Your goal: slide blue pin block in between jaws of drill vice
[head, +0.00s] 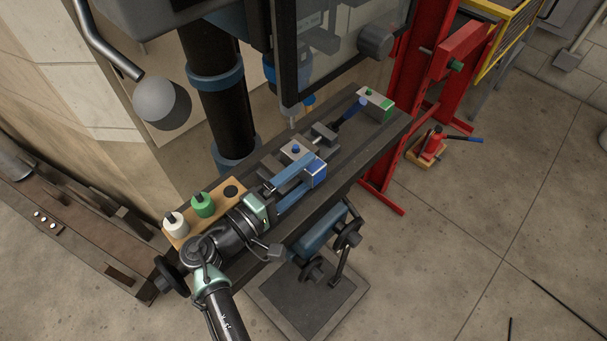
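The blue pin block (318,174) shows as a pale grey block with a blue end face, and a blue pin stands on the grey top behind it. It is at the drill vice (292,197), which has blue rails and grey jaws on the dark drill table. Whether the block is fully between the jaws, or touches both, I cannot tell. My gripper (269,190) is at the vice's near left end, just left of the block. Its fingers are small and partly hidden among the vice parts, so its opening and any contact with the block are unclear.
A wooden holder (183,236) with white and green cylinders is left of my gripper. The drill head (292,113) hangs above the vice. A red press stand (402,150) is right.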

